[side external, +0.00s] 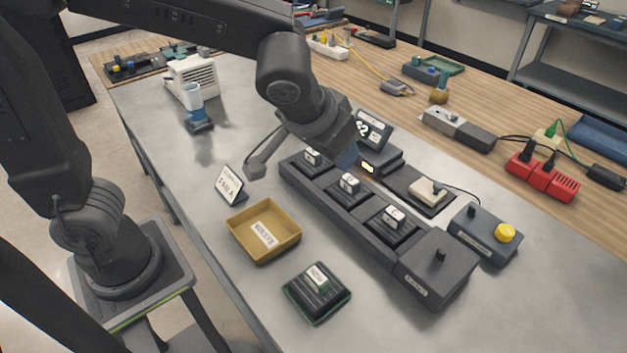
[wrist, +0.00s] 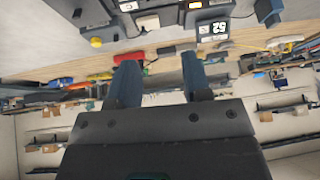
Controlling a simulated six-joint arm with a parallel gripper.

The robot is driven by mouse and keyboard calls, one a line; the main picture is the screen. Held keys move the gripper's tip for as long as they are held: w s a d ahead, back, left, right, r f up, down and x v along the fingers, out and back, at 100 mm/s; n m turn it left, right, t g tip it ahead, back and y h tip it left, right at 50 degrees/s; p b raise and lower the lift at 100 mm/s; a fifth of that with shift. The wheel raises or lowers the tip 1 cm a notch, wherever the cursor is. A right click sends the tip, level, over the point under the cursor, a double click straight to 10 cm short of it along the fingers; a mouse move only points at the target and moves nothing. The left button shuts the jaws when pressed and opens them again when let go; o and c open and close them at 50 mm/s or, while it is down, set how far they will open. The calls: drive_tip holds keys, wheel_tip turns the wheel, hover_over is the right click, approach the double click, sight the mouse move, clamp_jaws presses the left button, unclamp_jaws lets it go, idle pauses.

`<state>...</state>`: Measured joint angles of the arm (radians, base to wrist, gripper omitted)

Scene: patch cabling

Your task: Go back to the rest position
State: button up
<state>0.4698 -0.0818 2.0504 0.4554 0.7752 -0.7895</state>
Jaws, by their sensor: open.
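My gripper (side external: 345,155) hangs over the back end of the dark row of sockets (side external: 330,200) in the side external view, close to the display with a number on it (side external: 371,130). In the wrist view my gripper (wrist: 160,78) shows two blue-grey fingers spread apart with nothing between them. The same display (wrist: 212,28) shows there at the top, beyond the fingers. The fingertips are partly hidden behind the wrist in the side external view. Several labelled plugs (side external: 349,183) stand in the row, apart from my gripper as far as I can tell.
A yellow tray (side external: 263,232), a sign (side external: 230,185) and a dark green-edged block (side external: 316,293) stand in front of the row. A box with a yellow button (side external: 504,232) is at the right. The metal table (side external: 160,130) is mostly clear at the left.

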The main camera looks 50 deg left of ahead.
drive_tip(key=s+a+r+h, duration=0.1)
drive_tip(key=s+a, duration=1)
drive_tip(key=s, duration=0.2)
drive_tip(key=shift+r+m+g, duration=0.3)
